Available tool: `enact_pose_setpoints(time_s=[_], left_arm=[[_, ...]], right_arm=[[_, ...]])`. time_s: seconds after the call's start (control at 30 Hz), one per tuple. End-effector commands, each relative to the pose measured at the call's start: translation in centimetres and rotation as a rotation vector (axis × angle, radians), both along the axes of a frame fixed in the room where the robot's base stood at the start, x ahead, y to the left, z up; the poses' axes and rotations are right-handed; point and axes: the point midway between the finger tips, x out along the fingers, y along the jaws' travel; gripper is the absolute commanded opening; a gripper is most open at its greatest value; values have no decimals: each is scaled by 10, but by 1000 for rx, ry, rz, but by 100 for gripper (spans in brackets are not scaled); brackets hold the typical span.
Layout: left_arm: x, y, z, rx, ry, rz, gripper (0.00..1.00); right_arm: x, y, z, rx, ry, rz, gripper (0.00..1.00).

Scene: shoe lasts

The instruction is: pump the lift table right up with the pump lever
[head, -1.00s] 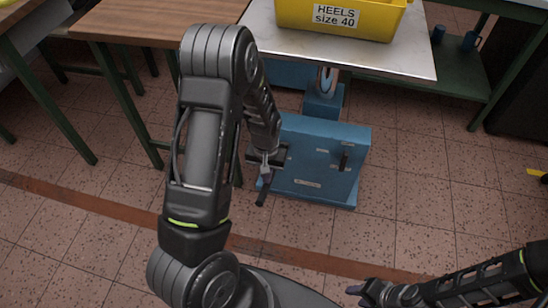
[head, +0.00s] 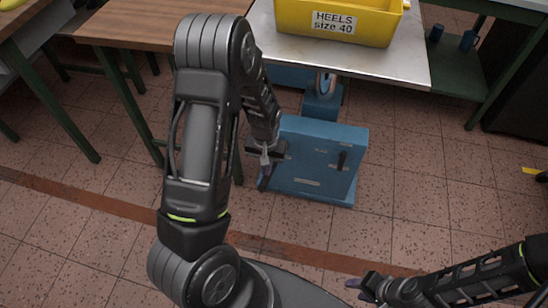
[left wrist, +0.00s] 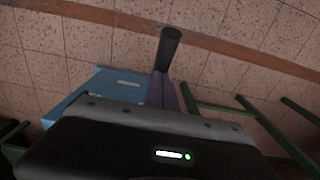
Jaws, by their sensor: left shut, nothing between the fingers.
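The lift table has a blue base (head: 318,170), a column (head: 322,95) and a grey metal top (head: 405,72). The pump lever's dark round grip (left wrist: 171,46) sticks out past my fingers in the left wrist view. In the head view the lever is mostly hidden by my left gripper (head: 265,167), which is at the left side of the base. This gripper is shut with nothing between its fingers; it appears against or very near the lever, but contact is unclear. My right gripper (head: 362,287) is low at the right, away from the table; its fingers are too small to read.
A yellow crate (head: 375,28) labelled HEELS size 40 stands on the metal top. Wooden tables (head: 150,20) stand at left, a green bench (head: 455,75) at right. The tiled floor in front is clear.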

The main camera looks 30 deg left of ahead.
Motion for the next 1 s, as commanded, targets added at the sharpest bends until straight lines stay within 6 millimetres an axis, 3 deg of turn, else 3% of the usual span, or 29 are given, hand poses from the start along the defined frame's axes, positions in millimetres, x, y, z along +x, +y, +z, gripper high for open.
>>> enact_pose_setpoints(time_s=[0.5, 1.0], left_arm=[[-48, -17, 66, -1, 3, -2, 0], [-55, -19, 72, 0, 1, 0, 0]], right_arm=[[0, 1, 69, 1, 2, -1, 36], [-1, 0, 76, 2, 3, -1, 36]])
